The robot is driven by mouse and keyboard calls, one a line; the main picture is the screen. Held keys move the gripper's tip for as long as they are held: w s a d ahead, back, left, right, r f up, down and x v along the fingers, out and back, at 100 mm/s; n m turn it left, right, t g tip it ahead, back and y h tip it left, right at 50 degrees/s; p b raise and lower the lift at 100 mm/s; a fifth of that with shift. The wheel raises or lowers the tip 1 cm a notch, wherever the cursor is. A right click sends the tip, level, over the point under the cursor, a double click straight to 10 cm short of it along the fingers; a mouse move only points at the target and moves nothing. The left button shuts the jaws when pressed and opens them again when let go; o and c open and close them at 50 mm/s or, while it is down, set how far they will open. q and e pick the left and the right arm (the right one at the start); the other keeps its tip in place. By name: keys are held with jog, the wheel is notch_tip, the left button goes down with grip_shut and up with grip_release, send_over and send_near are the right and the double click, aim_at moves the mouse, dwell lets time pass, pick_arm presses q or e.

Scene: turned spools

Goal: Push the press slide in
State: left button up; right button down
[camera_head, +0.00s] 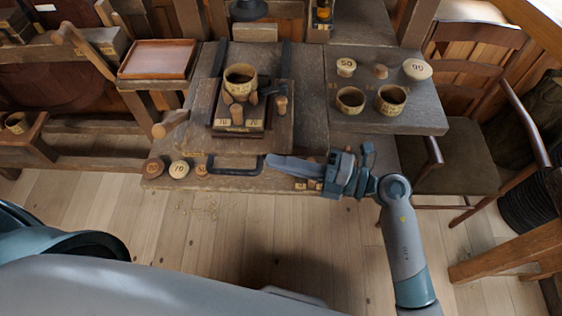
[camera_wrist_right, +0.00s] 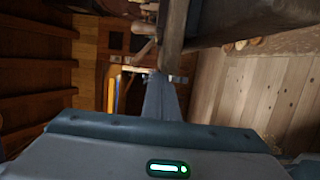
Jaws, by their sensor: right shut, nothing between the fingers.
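The press slide (camera_head: 276,140) is a dark wooden board between two dark rails on the bench. A dark bar handle (camera_head: 240,174) shows at its front edge. A dark block on the slide carries a cup (camera_head: 240,77) and several small turned pieces. My right gripper (camera_head: 272,163) comes in from the right with its fingers shut and empty. Its tips are close to the right end of the handle; I cannot tell whether they touch. In the right wrist view the shut fingers (camera_wrist_right: 158,98) point ahead beside a wooden edge. My left gripper is not in view.
Round pieces, one marked 70 (camera_head: 178,169), lie at the front left of the bench. Two cups (camera_head: 391,99) and several lids stand on the right-hand board (camera_head: 375,121). A reddish tray (camera_head: 158,59) is at the back left. A chair (camera_head: 455,160) stands at the right.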

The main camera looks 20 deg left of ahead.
aim_at(282, 146)
jog(key=shift+w+a, duration=0.25)
jog(key=shift+w, duration=0.85)
jog(key=shift+w+a, duration=0.25)
jog(key=shift+w, duration=0.8)
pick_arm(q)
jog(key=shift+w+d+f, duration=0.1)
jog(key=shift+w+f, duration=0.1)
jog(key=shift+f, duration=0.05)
pick_arm(e)
jog(key=shift+s, duration=0.1)
